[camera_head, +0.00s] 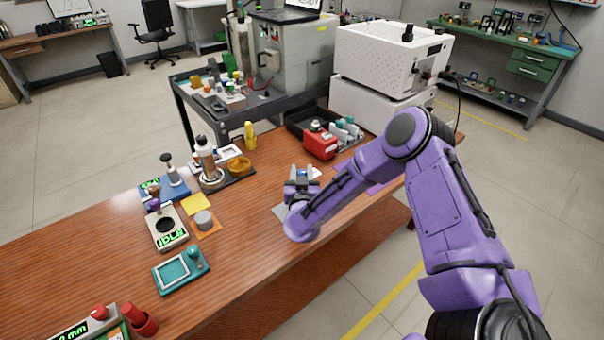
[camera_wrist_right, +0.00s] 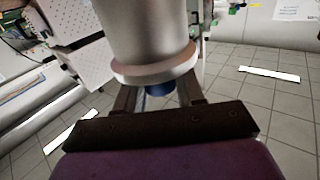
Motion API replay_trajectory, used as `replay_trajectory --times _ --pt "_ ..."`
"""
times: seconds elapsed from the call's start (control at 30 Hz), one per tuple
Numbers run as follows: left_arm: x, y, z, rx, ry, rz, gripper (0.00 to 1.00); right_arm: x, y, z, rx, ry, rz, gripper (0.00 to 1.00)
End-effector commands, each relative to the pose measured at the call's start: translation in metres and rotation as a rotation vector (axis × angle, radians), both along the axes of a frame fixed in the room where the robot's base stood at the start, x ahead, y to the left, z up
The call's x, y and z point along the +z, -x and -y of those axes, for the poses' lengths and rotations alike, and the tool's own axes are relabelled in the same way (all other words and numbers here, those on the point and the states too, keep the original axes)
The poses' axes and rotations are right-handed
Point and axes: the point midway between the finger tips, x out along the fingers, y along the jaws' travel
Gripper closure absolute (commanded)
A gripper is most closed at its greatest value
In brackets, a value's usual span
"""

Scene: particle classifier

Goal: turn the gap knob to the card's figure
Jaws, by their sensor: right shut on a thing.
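A device with a green "mm" display (camera_head: 72,332) and a red knob (camera_head: 100,312) is cut off at the lower left edge; its figure is only partly visible. I cannot read a figure on any card; a plain yellow card (camera_head: 196,203) lies on the bench. My right gripper (camera_head: 302,182) is above the bench's right part, far from that device. In the right wrist view its fingers (camera_wrist_right: 160,92) are shut on a pale metallic cylinder (camera_wrist_right: 148,35) with a flange and a blue part below. My left gripper is not in view.
A teal tray device (camera_head: 181,270), a unit reading "IDLE" (camera_head: 170,238) and a grey cylinder (camera_head: 204,221) stand on the wooden bench (camera_head: 245,265). A red cup (camera_head: 140,320) stands beside the display device. A red box (camera_head: 320,144) is at the back.

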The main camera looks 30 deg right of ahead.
Motion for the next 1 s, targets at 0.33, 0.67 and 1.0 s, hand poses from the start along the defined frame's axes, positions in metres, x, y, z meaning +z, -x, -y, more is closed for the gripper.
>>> replay_trajectory --times 0.33,0.67,1.0 --pt "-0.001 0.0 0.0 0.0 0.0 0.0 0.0 0.0 0.001 0.001 -0.024 0.004 0.002 0.93" --pt "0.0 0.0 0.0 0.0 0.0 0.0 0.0 0.001 0.001 0.001 -0.023 0.004 0.004 0.43" --pt "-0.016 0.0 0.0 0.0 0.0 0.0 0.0 -0.002 0.045 -0.032 -0.016 0.007 0.003 0.43"
